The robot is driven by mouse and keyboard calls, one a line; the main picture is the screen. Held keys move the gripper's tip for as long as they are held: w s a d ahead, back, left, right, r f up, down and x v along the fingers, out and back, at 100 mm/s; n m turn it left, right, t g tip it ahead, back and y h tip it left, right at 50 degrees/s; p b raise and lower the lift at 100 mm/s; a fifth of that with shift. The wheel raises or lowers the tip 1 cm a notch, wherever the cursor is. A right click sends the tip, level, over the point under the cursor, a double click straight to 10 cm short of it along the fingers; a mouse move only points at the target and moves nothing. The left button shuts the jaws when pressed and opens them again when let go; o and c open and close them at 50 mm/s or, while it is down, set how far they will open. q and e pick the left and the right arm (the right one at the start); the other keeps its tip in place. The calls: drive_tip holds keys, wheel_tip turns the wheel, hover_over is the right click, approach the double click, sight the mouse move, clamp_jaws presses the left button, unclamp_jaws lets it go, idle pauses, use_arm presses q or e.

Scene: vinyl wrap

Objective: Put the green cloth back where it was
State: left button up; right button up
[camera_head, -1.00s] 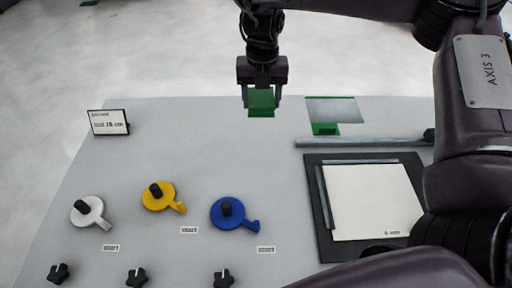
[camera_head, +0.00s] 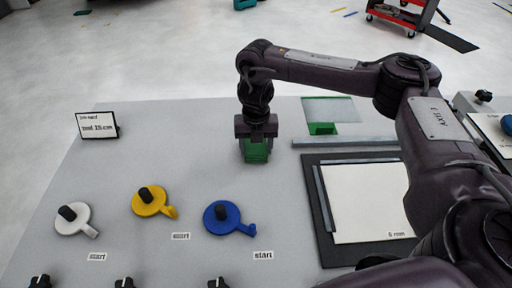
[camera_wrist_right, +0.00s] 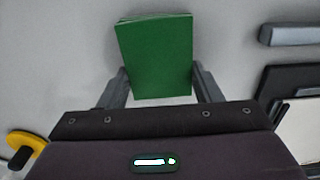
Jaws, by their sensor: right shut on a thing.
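The green cloth (camera_head: 257,155) is a folded dark-green block between the fingers of my right gripper (camera_head: 256,147). In the right wrist view the cloth (camera_wrist_right: 155,55) sits between the two fingers (camera_wrist_right: 160,88), which are shut on it. The gripper points down over the far middle of the grey table (camera_head: 190,130). The cloth's lower end is close to the table top; I cannot tell whether it touches. My left gripper is not in view.
A black-framed white board (camera_head: 368,200) is nearer. White, yellow (camera_head: 150,201) and blue (camera_head: 224,217) round tools lie left. A small sign (camera_head: 97,125) stands far left.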

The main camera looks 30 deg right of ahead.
sight(256, 148)
drive_tip(key=shift+f, duration=0.1)
drive_tip(key=o, duration=0.9)
wheel_tip(256, 148, up, 12)
drive_tip(key=p, duration=0.2)
drive_tip(key=shift+r+p, duration=0.2)
drive_tip(key=shift+p, duration=0.15)
